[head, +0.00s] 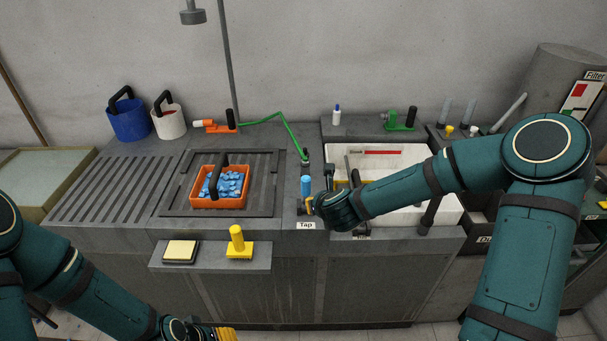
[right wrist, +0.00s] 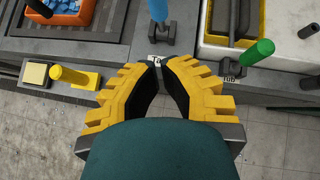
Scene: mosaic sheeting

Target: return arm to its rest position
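My right gripper (head: 312,206) hangs in front of the sink counter, beside the tap label (head: 306,226). The right wrist view shows its yellow fingers (right wrist: 160,64) with their tips almost together and nothing held between them. The tap label (right wrist: 155,60) shows just past the tips. My right arm is stretched left across the front of the white sink. My left gripper (head: 226,334) shows only in part at the bottom edge, low in front of the cabinet; its finger gap is not visible.
An upright blue handle (head: 306,186) stands close by the right gripper; it also shows in the right wrist view (right wrist: 158,10). The white sink (head: 410,158) lies behind the right forearm. An orange basket (head: 218,202) of blue tiles stands left. A ledge holds a yellow-handled tool (head: 238,243) and a sponge-like block (head: 181,251).

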